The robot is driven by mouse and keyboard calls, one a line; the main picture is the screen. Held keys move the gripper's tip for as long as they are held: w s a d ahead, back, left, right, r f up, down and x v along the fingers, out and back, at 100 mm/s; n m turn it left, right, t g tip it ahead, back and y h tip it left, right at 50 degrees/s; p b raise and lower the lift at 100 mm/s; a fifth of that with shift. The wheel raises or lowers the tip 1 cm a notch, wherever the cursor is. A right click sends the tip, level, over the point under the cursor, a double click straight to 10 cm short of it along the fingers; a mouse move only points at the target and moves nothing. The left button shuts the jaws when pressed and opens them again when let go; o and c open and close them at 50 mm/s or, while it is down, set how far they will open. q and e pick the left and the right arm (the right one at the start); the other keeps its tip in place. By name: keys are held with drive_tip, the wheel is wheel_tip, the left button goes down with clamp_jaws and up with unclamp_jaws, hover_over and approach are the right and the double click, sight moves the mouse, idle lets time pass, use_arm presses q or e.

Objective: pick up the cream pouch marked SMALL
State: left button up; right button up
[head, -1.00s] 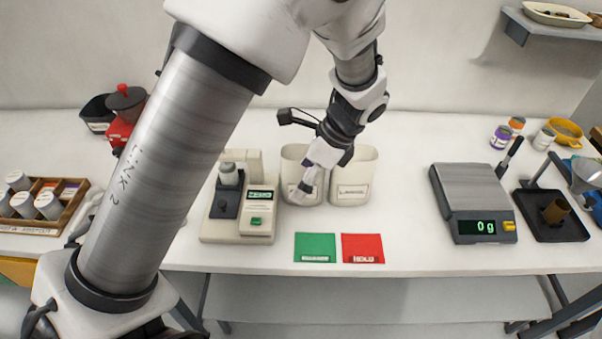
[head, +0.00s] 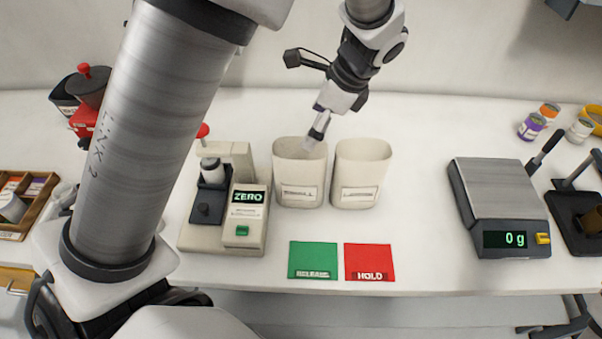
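Two cream open-topped containers stand side by side mid-table. The left one (head: 300,178) has a label that is hard to read and may be the pouch marked SMALL. The right one (head: 361,178) has a label that seems to start with L. My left gripper (head: 314,139) points down at the left container's open top. Its fingertips overlap the far part of the opening, and I cannot tell whether they touch it or are inside. The fingers are seen nearly edge-on, so their opening is unclear. My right gripper is out of view.
A cream device (head: 222,205) with a ZERO display stands left of the containers. A green RELEASE card (head: 313,259) and a red HOLD card (head: 369,261) lie in front. A scale (head: 498,205) reading 0 g stands right. The table between containers and scale is clear.

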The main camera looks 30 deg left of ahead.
sight(300, 155)
use_arm(q)
drive_tip(key=x, duration=0.6)
drive_tip(key=d+x, duration=0.1)
drive_tip(key=x, duration=0.2)
drive_tip(key=shift+w+f, duration=0.25)
drive_tip(key=shift+f, duration=0.3)
drive_tip(key=shift+w+a+f, duration=0.15)
drive_tip(key=shift+a+f, duration=0.1)
drive_tip(key=shift+f, duration=0.15)
drive_tip(key=shift+d+r, duration=0.1)
drive_tip(key=c, duration=1.3)
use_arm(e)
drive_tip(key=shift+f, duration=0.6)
